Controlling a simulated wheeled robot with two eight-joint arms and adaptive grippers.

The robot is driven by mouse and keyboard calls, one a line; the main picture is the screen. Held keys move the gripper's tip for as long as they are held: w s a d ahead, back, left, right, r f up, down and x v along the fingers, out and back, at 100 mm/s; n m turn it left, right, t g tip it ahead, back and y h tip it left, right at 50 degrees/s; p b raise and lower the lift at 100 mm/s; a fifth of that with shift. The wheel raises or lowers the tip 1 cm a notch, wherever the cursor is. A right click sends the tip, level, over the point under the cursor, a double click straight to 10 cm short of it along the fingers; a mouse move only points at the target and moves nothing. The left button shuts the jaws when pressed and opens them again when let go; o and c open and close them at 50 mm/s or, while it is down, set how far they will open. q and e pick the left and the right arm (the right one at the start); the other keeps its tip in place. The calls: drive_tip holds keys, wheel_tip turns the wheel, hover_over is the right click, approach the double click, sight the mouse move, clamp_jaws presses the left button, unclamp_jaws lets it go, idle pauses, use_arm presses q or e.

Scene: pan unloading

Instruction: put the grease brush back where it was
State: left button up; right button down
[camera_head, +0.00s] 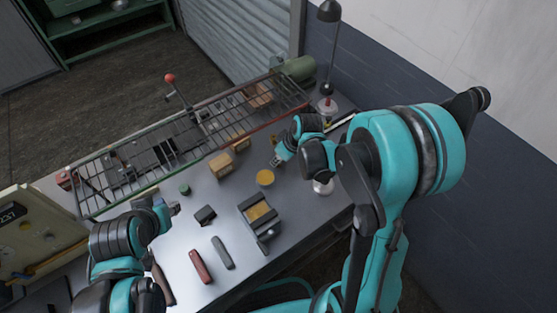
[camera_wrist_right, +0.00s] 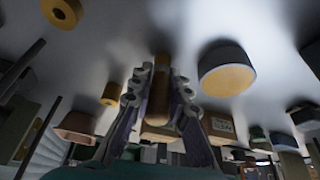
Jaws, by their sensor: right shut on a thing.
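My right gripper (camera_head: 279,159) is above the bench, just behind the yellow-topped round tin (camera_head: 264,177). In the right wrist view, its two fingers (camera_wrist_right: 158,105) are shut on a slim wooden-brown handle with a dark end, which I take as the grease brush (camera_wrist_right: 160,92). The round tin (camera_wrist_right: 227,72) is to the right of the brush there, apart from it. The brush cannot be made out in the head view. My left gripper (camera_head: 171,209) is over the left part of the bench; its fingers are too small to read.
A wire rack (camera_head: 130,165) runs along the back of the bench. Small boxes (camera_head: 221,164), a dark tray with yellow contents (camera_head: 259,212), a red-handled tool (camera_head: 200,266) and a grey one (camera_head: 222,252) lie in front. A lamp (camera_head: 328,80) stands at the back right.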

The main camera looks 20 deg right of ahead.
drive_tip(key=shift+r, duration=0.1)
drive_tip(key=shift+s, duration=0.1)
drive_tip(key=c, duration=1.9)
unclamp_jaws()
drive_tip(key=shift+f, duration=0.2)
drive_tip(key=o, duration=0.4)
drive_tip(key=shift+o, duration=0.2)
drive_tip(key=shift+r, duration=0.2)
